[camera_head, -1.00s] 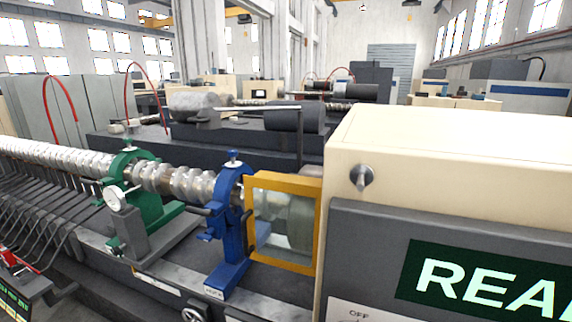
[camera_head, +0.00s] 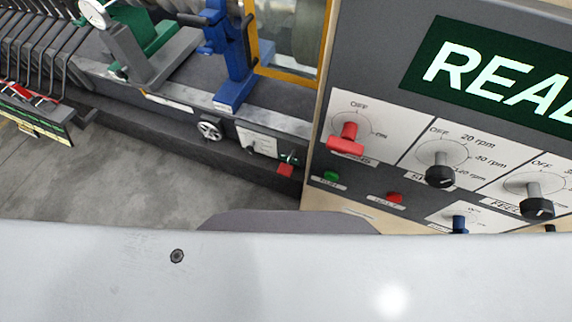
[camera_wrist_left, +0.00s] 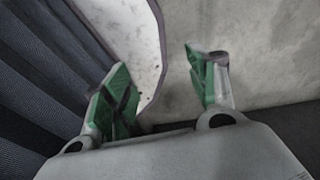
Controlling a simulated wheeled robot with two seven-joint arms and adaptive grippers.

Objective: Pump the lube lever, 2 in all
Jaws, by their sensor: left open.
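A short lever with a red end (camera_head: 286,169) sticks out low on the machine's front, just left of the control cabinet. A small dark-green part (camera_head: 290,158) sits above it. I cannot read a label that names it as the lube lever. My left gripper (camera_wrist_left: 158,85) shows only in the left wrist view. Its two green-padded fingers are apart with nothing between them, over grey floor (camera_wrist_left: 265,60). No lever shows in that view. My right gripper is in neither current view.
The cabinet carries a red switch (camera_head: 346,138), black knobs (camera_head: 440,172), a green button (camera_head: 331,176) and a READ... screen (camera_head: 495,75). A handwheel (camera_head: 210,131) and a white label plate (camera_head: 257,141) are left of the lever. Open floor (camera_head: 150,185) lies in front.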

